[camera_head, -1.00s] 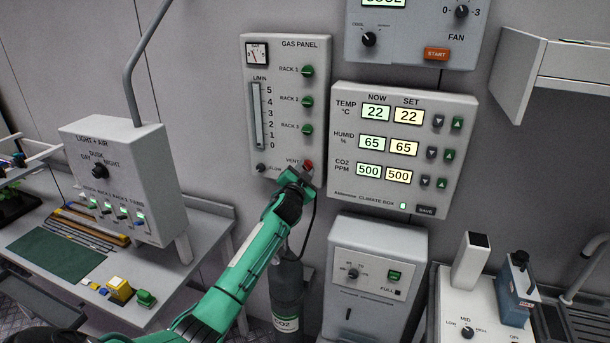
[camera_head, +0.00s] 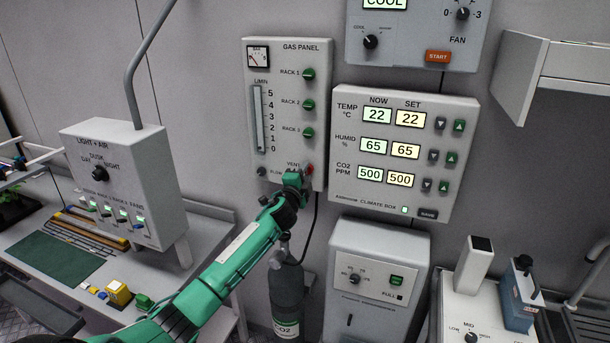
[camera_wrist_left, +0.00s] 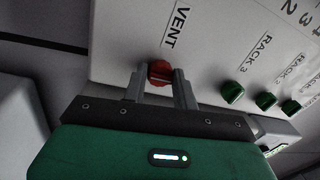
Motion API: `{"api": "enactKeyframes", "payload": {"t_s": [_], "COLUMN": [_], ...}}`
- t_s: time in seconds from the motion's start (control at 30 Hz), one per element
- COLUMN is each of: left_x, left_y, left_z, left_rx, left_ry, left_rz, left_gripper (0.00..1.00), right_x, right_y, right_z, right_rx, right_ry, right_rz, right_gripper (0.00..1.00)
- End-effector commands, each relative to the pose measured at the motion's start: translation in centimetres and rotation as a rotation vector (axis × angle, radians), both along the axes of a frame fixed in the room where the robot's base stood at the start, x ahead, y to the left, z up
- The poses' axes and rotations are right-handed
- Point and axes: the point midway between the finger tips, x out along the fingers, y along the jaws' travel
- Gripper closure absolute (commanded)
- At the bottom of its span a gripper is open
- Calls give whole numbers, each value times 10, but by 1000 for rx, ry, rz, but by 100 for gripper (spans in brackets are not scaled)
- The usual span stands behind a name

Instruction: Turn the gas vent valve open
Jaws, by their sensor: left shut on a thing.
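The gas panel (camera_head: 289,95) hangs on the wall with a gauge, a flow tube and several green rack knobs. The red vent valve knob (camera_head: 309,169) is at its lower right, under the VENT label. It also shows in the left wrist view (camera_wrist_left: 160,72). My left gripper (camera_head: 303,175) is at this knob, and in the left wrist view its two fingers (camera_wrist_left: 159,85) stand on either side of the knob, shut on it. The gripper partly hides the knob in the head view. My right gripper is not in view.
The climate box (camera_head: 404,150) is just right of the gas panel. A CO2 cylinder (camera_head: 287,300) and a white cabinet (camera_head: 375,275) stand below. The light and air box (camera_head: 125,185) is on the left bench. A hose hangs beside the cylinder.

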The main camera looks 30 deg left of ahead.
Motion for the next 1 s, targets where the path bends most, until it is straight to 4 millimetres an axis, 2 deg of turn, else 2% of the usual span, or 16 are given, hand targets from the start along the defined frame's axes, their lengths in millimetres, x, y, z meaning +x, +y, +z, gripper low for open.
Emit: {"api": "enactKeyframes", "payload": {"t_s": [0.53,0.57,0.67,1.0], "left_x": [0,0,0,-2], "left_y": [-1,-1,-1,-1], "left_z": [-1,-1,-1,-1], "left_rx": [24,24,23,24], "left_ry": [7,7,6,5], "left_rz": [-2,-2,-1,0], "left_gripper": [94,68,50,50], "right_x": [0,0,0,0], "right_y": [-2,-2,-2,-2], "right_z": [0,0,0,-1], "right_rx": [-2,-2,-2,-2], "right_ry": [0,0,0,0], "right_rz": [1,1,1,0], "right_gripper": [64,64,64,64]}}
